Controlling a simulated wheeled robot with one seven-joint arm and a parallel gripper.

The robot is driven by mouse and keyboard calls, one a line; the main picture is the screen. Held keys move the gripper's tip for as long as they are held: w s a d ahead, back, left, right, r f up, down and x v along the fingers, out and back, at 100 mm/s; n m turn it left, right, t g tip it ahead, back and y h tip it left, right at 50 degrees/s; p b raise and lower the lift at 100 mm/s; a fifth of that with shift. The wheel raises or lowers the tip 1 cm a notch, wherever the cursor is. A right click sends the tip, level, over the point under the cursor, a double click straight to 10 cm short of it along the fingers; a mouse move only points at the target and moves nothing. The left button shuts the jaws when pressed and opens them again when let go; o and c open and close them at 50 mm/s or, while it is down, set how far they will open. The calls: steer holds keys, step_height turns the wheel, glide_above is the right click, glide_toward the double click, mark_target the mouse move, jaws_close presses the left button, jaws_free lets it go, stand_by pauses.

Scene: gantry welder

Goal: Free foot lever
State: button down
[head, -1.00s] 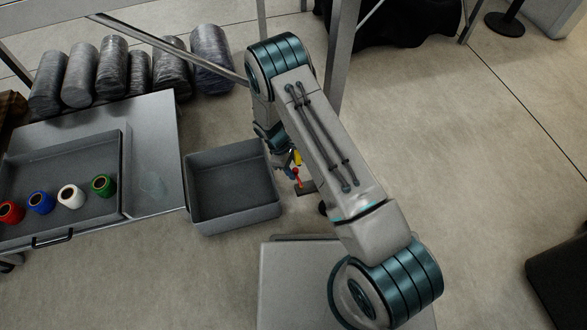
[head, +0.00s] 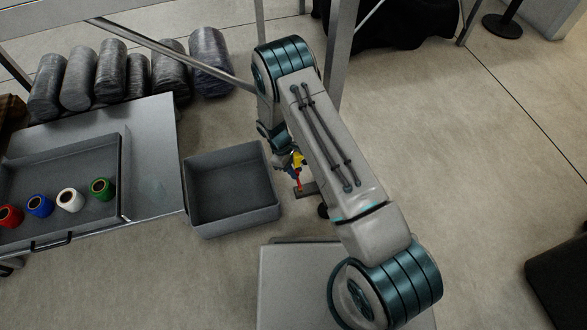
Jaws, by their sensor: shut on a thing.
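A dark flat plate, which looks like the foot lever (head: 308,191), lies low near the floor, right of an empty grey bin, partly hidden by my arm. A small coloured piece with a yellow part (head: 299,159) and a red part (head: 298,179) shows just above the plate's left end. Whether it touches the plate is hard to tell. My gripper (head: 293,172) points down there, mostly hidden by my arm, and is shut on the coloured piece. Its fingers are too small to see clearly.
The grey bin (head: 230,221) stands left of the gripper, close by. A metal table (head: 152,150) holds a tray (head: 100,225) with red, blue, white and green spools. Wrapped rolls (head: 112,70) lie behind. A frame post (head: 340,60) rises behind my arm.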

steer(key=c, duration=1.3)
jaws_free()
steer(key=p+v, duration=0.5)
steer(key=v, duration=0.9)
steer(key=shift+d, duration=0.1)
steer(key=shift+f, duration=0.1)
